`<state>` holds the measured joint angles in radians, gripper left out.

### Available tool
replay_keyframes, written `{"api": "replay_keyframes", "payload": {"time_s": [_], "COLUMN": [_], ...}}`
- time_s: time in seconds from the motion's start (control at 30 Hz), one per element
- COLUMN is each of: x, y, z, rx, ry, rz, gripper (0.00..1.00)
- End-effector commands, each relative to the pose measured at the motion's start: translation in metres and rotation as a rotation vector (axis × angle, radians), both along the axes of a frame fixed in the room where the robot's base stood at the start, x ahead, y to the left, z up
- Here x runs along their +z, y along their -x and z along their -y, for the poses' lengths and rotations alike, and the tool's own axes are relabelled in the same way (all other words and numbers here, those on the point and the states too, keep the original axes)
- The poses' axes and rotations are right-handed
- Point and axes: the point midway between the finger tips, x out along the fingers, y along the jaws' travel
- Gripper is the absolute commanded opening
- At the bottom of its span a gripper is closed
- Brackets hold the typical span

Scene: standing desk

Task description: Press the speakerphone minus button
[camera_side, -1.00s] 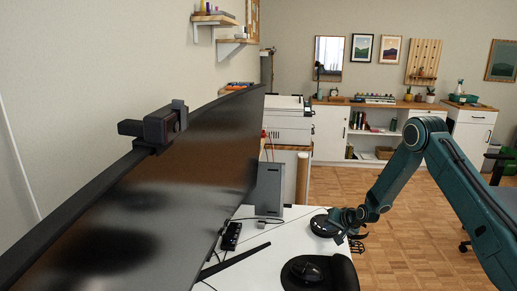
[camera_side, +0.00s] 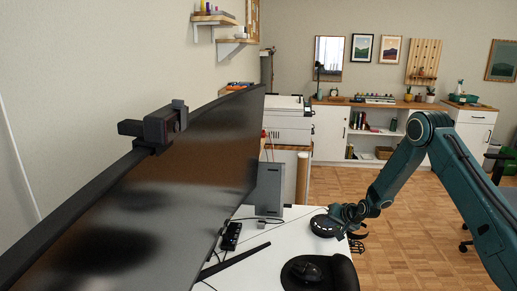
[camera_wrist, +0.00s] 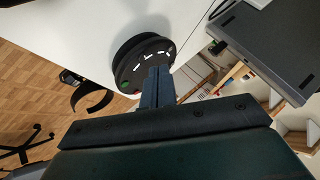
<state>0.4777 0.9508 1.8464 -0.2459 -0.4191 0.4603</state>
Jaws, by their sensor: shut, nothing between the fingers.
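The speakerphone is a round black puck (camera_wrist: 131,62) on the white desk, with white marks, a green mark and a red mark on its top face in the wrist view. In the side view the speakerphone (camera_side: 322,226) sits near the desk's far right edge, partly behind my gripper (camera_side: 345,220). In the wrist view my gripper (camera_wrist: 158,72) is shut and empty, its fingertips over the near part of the speakerphone's top. I cannot tell whether they touch it. Which mark is the minus button is too small to read.
A large dark monitor (camera_side: 140,190) fills the left. A mouse (camera_side: 307,271) on a black pad lies nearer on the desk. A grey box (camera_side: 269,188) stands behind. A dark curved object (camera_wrist: 92,97) shows beyond the desk edge.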

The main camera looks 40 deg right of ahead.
Motion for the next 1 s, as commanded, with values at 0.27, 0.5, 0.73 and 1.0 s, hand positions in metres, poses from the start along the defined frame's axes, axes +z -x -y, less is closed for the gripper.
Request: {"api": "replay_keyframes", "payload": {"time_s": [0.27,0.5,0.73,1.0], "x": [0.019,0.036,0.046,0.047], "y": [0.0,0.0,0.0,0.0], "z": [0.0,0.0,0.0,0.0], "rx": [-0.001,-0.001,-0.001,-0.001], "ry": [0.001,0.001,0.0,0.0], "rz": [0.001,0.001,-0.001,-0.001], "gripper": [0.0,0.0,0.0,0.0]}}
